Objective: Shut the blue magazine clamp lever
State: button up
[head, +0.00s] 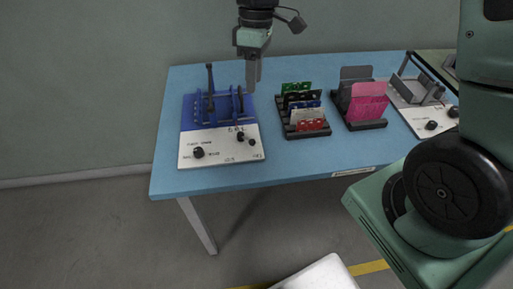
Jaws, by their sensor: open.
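A test fixture with a blue rear deck (190,112) and a white front panel stands at the left of the blue table. Blue upright plates (226,106) rise from its deck. A dark lever (210,78) stands nearly upright at the left part of these plates, apart from my gripper. My gripper (252,88) points down just above the right rear corner of the fixture, to the right of the lever. It is open, with nothing seen between its fingers. I cannot tell whether it touches the fixture.
A black rack (306,133) with several coloured boards stands right of the fixture. Another black rack (368,126) holds grey and pink cards. A second white-fronted fixture (420,119) is at the far right. The table's front strip (290,165) is clear.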

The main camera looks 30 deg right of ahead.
jog(key=f, duration=0.5)
jog(key=s+a+f, duration=0.1)
jog(key=f, duration=0.5)
jog(key=s+f, duration=0.1)
jog(key=f, duration=0.5)
jog(key=shift+s+a+f, duration=0.15)
jog(key=shift+s+a, duration=0.05)
jog(key=shift+a, duration=0.2)
